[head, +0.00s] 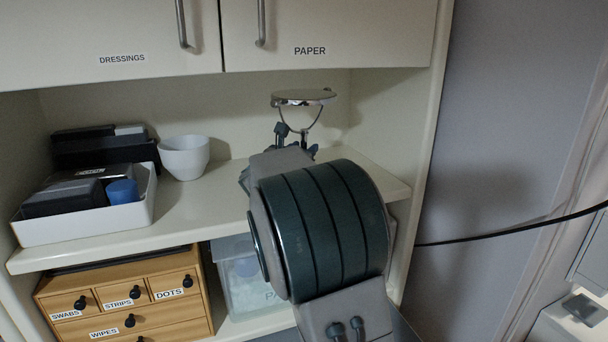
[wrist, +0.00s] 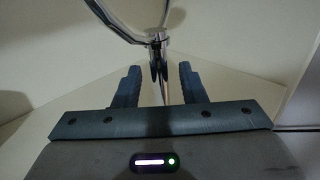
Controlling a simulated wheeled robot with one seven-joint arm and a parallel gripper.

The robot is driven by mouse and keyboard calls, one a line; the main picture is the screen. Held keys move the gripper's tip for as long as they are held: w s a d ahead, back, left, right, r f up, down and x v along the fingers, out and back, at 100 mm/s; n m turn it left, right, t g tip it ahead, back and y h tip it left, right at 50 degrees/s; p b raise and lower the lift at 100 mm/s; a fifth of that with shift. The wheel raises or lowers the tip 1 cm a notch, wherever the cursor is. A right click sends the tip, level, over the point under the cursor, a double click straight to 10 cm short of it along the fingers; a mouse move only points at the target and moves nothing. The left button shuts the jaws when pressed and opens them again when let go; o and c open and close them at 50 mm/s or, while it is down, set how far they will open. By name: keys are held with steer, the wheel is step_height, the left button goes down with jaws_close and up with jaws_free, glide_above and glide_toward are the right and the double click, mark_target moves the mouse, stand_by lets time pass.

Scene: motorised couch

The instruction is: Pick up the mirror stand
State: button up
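The mirror stand (head: 303,98) is upright at the back right of the shelf, with a round tilted mirror in a thin metal yoke on a slim stem. Its base is hidden behind my arm in the head view. In the wrist view the mirror stand (wrist: 157,40) is straight ahead, its mirror cut off by the top edge. My gripper (wrist: 159,76) is open, its two dark fingers on either side of the stem, below the yoke. A gap shows on each side, so neither finger appears to touch it. In the head view my gripper (head: 296,141) is mostly hidden by my arm.
A white bowl (head: 184,157) and a white tray (head: 92,226) of dark boxes and a blue cup stand left on the shelf (head: 200,213). Cupboards (head: 330,35) hang above. A side wall (head: 424,120) closes the right. Wooden drawers (head: 125,300) and a clear bin (head: 234,275) are below.

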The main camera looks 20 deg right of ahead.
steer(key=shift+w+d, duration=0.25)
steer(key=shift+d, duration=0.05)
jaws_close()
stand_by(1.3)
